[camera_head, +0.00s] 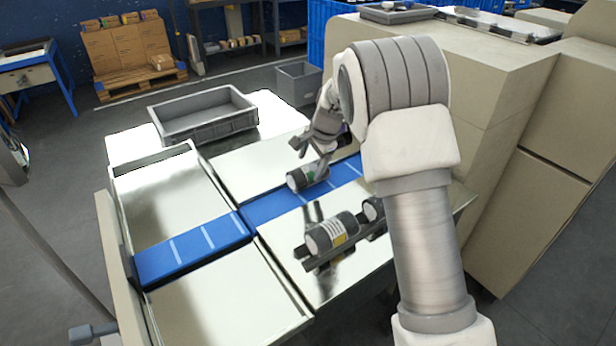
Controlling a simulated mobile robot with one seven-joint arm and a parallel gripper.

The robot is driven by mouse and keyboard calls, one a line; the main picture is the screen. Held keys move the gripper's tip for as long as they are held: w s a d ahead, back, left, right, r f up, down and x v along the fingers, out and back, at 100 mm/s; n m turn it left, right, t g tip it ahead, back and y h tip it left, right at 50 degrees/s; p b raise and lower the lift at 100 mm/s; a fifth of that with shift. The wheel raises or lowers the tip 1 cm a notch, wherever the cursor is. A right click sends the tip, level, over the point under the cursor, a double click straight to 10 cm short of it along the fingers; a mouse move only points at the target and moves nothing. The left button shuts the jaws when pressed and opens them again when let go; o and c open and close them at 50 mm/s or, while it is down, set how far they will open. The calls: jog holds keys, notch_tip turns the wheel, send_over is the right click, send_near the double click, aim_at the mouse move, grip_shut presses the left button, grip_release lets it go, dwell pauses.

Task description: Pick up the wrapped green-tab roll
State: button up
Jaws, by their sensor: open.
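A dark grey roll with a pale end and a small green tab (303,178) lies on its side on the blue conveyor belt (272,208), near the belt's far stretch. My gripper (312,157) is open, just above and behind this roll, with its fingers pointing down toward it. One dark finger stands clear to the left; the other comes down close to the roll's right part. I cannot tell whether a finger touches the roll. My arm hides the belt further right.
Two other rolls, one with a yellow and white label (331,234) and one partly hidden by my arm (373,209), lie on a dark rack (340,247) in front of the belt. An empty grey tray (204,131) stands behind. The beige machine (490,100) is at the right.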

aim_at(311, 170)
jog(key=x, duration=0.2)
jog(key=b+x, duration=0.1)
jog(key=x, duration=0.1)
jog(key=shift+w+d, duration=0.1)
jog(key=shift+d, duration=0.3)
jog(key=shift+w+a+f, duration=0.15)
jog(key=shift+w+f, duration=0.05)
jog(key=shift+f, duration=0.3)
grip_shut()
